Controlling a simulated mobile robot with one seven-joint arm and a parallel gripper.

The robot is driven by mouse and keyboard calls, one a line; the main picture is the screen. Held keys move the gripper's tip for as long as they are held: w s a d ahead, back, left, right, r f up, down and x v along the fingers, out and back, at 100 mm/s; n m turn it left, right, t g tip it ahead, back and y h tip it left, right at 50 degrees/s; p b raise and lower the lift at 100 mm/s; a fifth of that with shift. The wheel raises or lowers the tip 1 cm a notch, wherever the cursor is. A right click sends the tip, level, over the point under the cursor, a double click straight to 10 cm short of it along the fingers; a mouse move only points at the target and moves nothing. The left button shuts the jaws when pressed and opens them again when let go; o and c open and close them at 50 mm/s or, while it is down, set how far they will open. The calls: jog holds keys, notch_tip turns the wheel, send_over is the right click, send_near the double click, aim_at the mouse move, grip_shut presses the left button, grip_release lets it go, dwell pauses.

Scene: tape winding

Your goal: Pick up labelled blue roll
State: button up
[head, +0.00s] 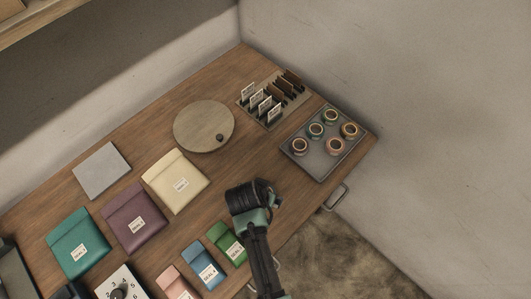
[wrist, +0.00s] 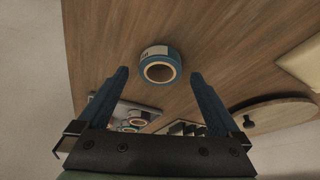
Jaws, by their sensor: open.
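The blue roll (wrist: 160,66) with a white label on its side shows in the wrist view, on the bare wooden table, with its round opening facing the camera. My gripper (wrist: 159,74) is open, and its two blue fingers appear on either side of the roll with gaps. Nothing is held, and I cannot tell how far the roll is from the fingertips. In the head view my gripper (head: 252,197) is over the front part of the table, and the blue roll is not visible there, seemingly hidden behind the arm.
A grey tray (head: 322,168) with several rolls is at the right end. Behind it stands a rack (head: 266,117) with labelled cards. A round wooden disc (head: 203,122) lies mid-table. Several coloured pouches, including a cream one (head: 175,190) and a green one (head: 228,237), lie left and front.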

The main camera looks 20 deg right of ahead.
jog(key=shift+x, duration=0.95)
jog(key=c, duration=1.3)
jog(key=shift+r, duration=0.2)
